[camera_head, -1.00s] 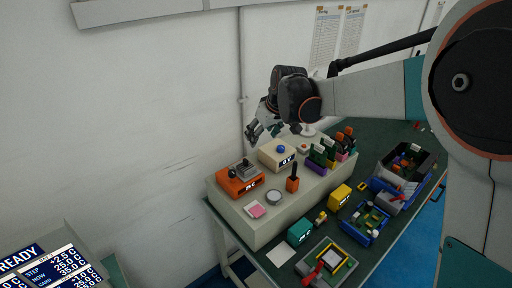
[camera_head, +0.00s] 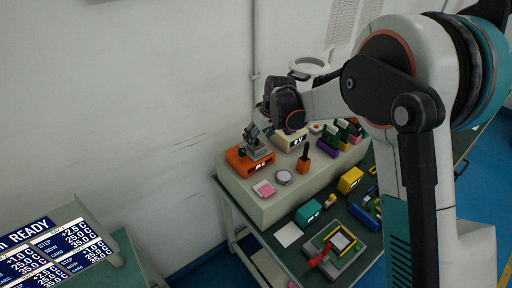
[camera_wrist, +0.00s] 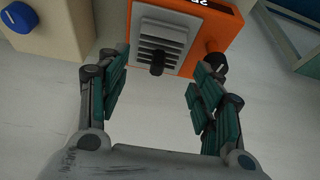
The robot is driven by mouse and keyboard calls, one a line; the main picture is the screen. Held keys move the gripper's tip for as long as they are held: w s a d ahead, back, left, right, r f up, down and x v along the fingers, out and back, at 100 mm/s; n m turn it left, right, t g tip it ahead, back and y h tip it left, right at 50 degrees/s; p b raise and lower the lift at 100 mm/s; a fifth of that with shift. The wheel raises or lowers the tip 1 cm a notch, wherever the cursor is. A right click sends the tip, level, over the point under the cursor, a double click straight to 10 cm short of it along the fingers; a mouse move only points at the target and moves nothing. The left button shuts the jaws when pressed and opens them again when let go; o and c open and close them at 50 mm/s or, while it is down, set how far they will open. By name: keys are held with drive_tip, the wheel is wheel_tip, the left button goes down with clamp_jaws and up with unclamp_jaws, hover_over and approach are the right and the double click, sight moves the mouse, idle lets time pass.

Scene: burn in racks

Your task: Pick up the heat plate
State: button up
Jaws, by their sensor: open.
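The heat plate looks to be the grey ribbed plate (camera_wrist: 163,42) with a black knob, lying on top of an orange box (camera_wrist: 206,40). In the head view the orange box (camera_head: 240,162) stands at the left end of the pale raised shelf, and my gripper (camera_head: 254,143) is right over it, hiding most of the plate. In the wrist view my gripper (camera_wrist: 160,88) is open and empty, with its green-padded fingers spread to either side of the plate's knob end. The fingers appear apart from the plate.
A cream box (camera_head: 289,139) with a blue knob (camera_wrist: 16,16) stands close beside the orange box. The wall is close behind.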

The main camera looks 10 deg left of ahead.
drive_tip(key=x, duration=0.5)
drive_tip(key=shift+w, duration=0.1)
drive_tip(key=shift+c, duration=0.6)
drive_tip(key=shift+r, duration=0.1)
drive_tip(key=c, duration=1)
drive_tip(key=shift+o, duration=0.2)
wheel_tip(320, 180, up, 20)
drive_tip(key=shift+p, duration=0.85)
